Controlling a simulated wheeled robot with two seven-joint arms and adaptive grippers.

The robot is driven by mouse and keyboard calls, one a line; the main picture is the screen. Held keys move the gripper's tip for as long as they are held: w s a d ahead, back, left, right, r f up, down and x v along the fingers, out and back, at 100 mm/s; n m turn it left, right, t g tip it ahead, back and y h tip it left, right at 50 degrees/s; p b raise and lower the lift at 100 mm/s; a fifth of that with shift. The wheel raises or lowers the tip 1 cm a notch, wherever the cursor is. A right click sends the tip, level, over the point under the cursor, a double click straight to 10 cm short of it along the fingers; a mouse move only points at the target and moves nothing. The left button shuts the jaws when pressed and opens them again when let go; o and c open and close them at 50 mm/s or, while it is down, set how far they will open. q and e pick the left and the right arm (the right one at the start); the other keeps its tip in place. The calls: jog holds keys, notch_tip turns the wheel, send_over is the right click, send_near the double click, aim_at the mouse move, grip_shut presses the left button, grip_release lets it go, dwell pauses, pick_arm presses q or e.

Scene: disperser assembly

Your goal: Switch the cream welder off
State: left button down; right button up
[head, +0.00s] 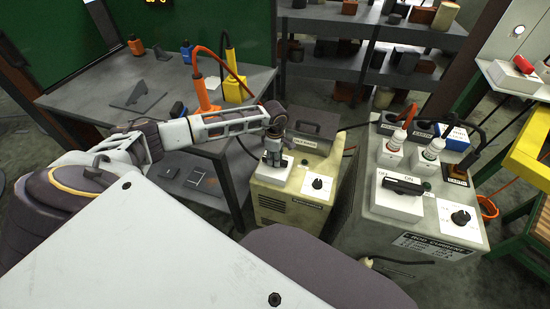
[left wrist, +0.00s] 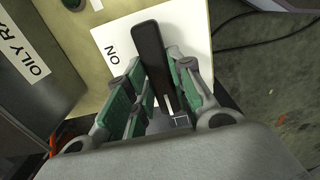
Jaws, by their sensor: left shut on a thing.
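The cream welder (head: 285,205) stands on the floor right of the grey table, with a round black dial (head: 317,184) on a white plate on its top. My left gripper (head: 273,153) reaches down over the white switch plate beside that dial and hides most of it in the head view. In the left wrist view, the black switch lever (left wrist: 149,48) stands up from the white plate (left wrist: 200,42), next to the word ON. My left gripper (left wrist: 158,88) is shut on this lever, with green-padded fingers on both sides. My right gripper is not in view.
A larger grey welder (head: 385,235) with its own black switch, dial and plugs stands close on the right. The grey table (head: 95,98) at left holds orange and yellow tools. Shelves (head: 330,72) with blocks stand behind. Cables run around the welders.

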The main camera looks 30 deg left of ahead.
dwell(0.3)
pick_arm(q)
jog(key=c, duration=1.2)
grip_release()
jog(key=shift+c, duration=0.2)
jog(key=shift+r, duration=0.15)
notch_tip(320, 180, up, 12)
jog(key=shift+f, duration=0.2)
